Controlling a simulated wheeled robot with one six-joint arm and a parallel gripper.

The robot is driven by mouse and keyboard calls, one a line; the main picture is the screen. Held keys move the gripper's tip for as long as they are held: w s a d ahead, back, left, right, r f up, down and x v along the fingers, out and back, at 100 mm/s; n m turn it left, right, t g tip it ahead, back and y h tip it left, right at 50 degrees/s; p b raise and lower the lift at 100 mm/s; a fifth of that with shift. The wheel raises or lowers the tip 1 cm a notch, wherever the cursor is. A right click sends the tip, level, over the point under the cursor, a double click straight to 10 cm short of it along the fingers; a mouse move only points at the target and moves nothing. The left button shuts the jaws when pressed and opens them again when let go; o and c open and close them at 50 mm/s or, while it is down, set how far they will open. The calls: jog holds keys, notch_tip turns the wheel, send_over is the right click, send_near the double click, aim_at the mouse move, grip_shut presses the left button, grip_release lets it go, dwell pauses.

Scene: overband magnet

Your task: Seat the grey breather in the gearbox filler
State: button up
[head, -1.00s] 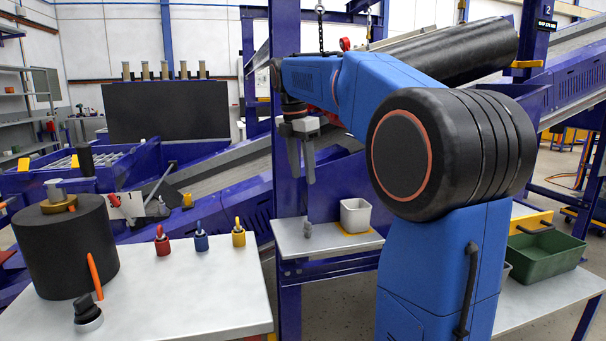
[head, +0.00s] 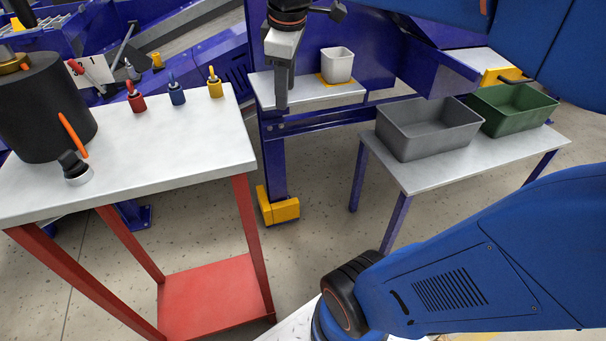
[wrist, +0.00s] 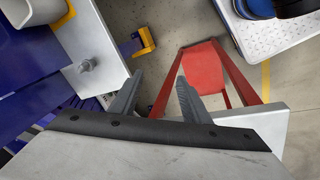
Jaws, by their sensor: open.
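The small grey breather (wrist: 86,65) stands on the small grey shelf (wrist: 105,50), left of my fingers in the wrist view. In the head view I cannot make it out behind my gripper (head: 282,100), which hangs fingers down at the shelf's left part. In the wrist view my gripper (wrist: 160,80) is open, with nothing between its fingers. A black drum (head: 45,115) with a brass collar (head: 12,63) on top stands on the left table; I cannot tell whether this is the gearbox filler.
Red (head: 136,100), blue (head: 177,92) and yellow (head: 215,86) handled items stand on the left table (head: 190,140). A white cup (head: 337,66) is on the shelf. A grey bin (head: 425,130) and green bin (head: 515,108) stand on the right table. Floor between is clear.

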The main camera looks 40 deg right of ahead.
jog(key=s+a+f+m+t+y, duration=0.1)
jog(key=s+a+f+m, duration=0.3)
jog(key=s+f+m, duration=0.4)
jog(key=s+f+t, duration=0.1)
jog(key=s+f, duration=0.3)
jog(key=f, duration=0.3)
jog(key=shift+s+a+m, duration=0.2)
jog(key=shift+s+m, duration=0.2)
